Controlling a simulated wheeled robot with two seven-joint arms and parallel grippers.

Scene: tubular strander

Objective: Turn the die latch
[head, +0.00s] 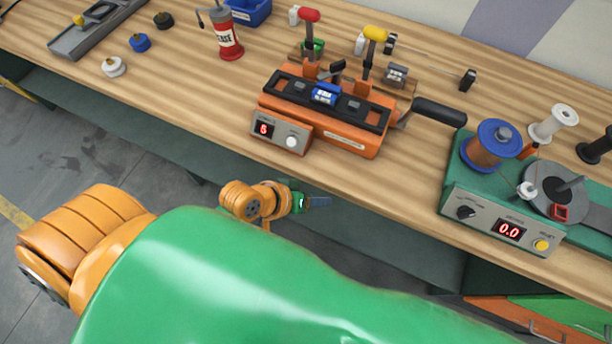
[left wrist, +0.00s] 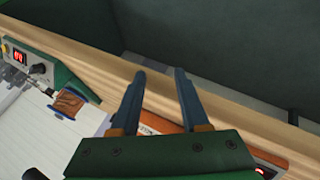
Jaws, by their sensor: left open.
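I cannot tell for sure which part is the die latch. An orange machine (head: 345,137) with a black top, a blue block (head: 325,93) and a black side handle (head: 438,111) stands mid-table. A green machine (head: 480,205) with a copper-wound spool (head: 490,148) and a grey disc (head: 553,192) stands at the right. My left gripper (head: 318,201) is in front of the table edge, below the orange machine and apart from it. In the left wrist view its two blue fingers (left wrist: 158,75) are spread, with nothing between them. My right gripper is not in view.
A red-knobbed lever (head: 309,16) and a yellow-knobbed lever (head: 375,34) stand at the orange machine's back. A red can (head: 226,40), small knobs and a blue bin (head: 250,10) are at the left. White and black spools stand at the right. The wooden table's front left is clear.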

